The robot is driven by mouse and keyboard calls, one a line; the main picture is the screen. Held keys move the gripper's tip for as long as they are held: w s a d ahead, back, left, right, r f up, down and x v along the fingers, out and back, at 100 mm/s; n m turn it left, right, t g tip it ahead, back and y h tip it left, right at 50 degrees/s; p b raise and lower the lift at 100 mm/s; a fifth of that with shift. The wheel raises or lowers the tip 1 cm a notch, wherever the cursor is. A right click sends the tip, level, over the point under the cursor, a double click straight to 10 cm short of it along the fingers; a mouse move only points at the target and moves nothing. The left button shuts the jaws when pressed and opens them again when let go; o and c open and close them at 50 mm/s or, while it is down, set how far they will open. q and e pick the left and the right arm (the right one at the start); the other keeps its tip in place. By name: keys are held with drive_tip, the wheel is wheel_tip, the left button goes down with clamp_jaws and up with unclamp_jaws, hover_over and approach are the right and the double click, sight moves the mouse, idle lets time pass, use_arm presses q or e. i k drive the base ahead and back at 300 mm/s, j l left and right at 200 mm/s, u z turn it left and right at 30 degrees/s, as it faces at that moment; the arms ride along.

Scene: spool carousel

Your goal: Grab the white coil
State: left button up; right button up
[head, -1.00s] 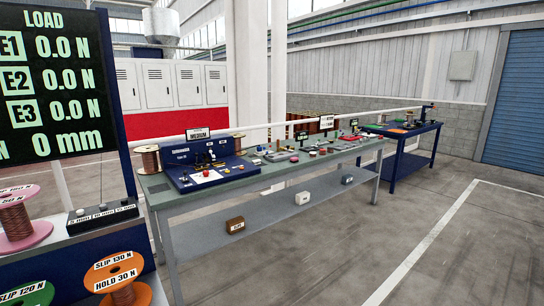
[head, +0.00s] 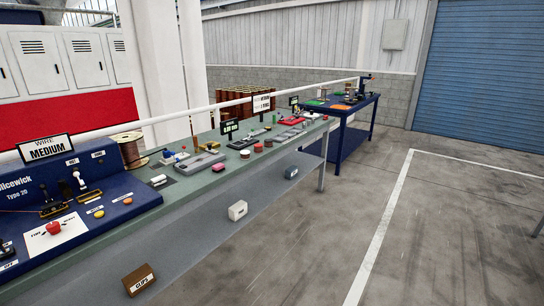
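I cannot make out a white coil for sure in the head view. A small white cylinder-like piece (head: 158,180) lies on a dark pad on the long green-topped workbench (head: 205,183), right of the blue machine; it is too small to tell what it is. A copper-coloured wire spool (head: 129,149) stands behind the blue machine. Neither of my grippers is in view.
The blue machine (head: 110,210) with a "MEDIUM" wire sign (head: 46,148) fills the near left bench end. Labelled boxes, one brown (head: 138,280) and one white (head: 238,210), sit on the lower shelf. A blue table (head: 352,133) stands beyond. The floor (head: 440,230) at right is clear.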

sight(245, 154)
drive_tip(key=i+j+u, duration=0.2)
drive_tip(key=i, duration=0.35)
drive_tip(key=i+u, duration=0.2)
drive_tip(key=i, duration=0.35)
drive_tip(key=i+l+u, duration=0.25)
drive_tip(key=i, duration=0.3)
drive_tip(key=i+u, duration=0.2)
drive_tip(key=i, duration=0.35)
drive_tip(key=i+l+u, duration=0.2)
drive_tip(key=i, duration=0.35)
drive_tip(key=l, duration=0.1)
